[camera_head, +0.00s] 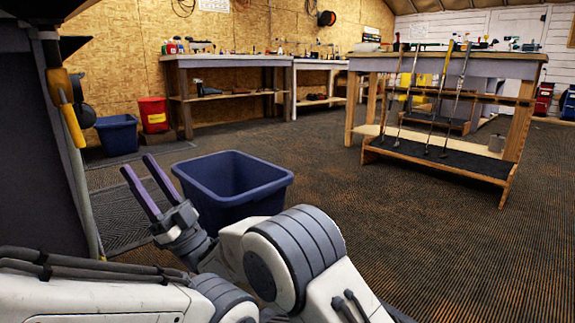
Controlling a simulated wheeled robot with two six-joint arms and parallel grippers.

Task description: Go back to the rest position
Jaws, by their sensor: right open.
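My right gripper (137,162) reaches in from the lower right across the front of the view. Its two purple fingers stand apart, point up and to the left, and hold nothing. It is just left of a dark blue open bin (240,199) in the picture; I cannot tell whether they touch. My left arm shows only as white links at the bottom left, and its gripper is out of view. Several golf clubs (451,100) lean upright in a wooden rack (440,162) at the right, well away from my right gripper.
A dark cabinet edge with a yellow handle (66,105) stands close at the left. Workbenches (225,61) line the back wall. A red bucket (153,115) and another blue bin (117,135) stand at the back left.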

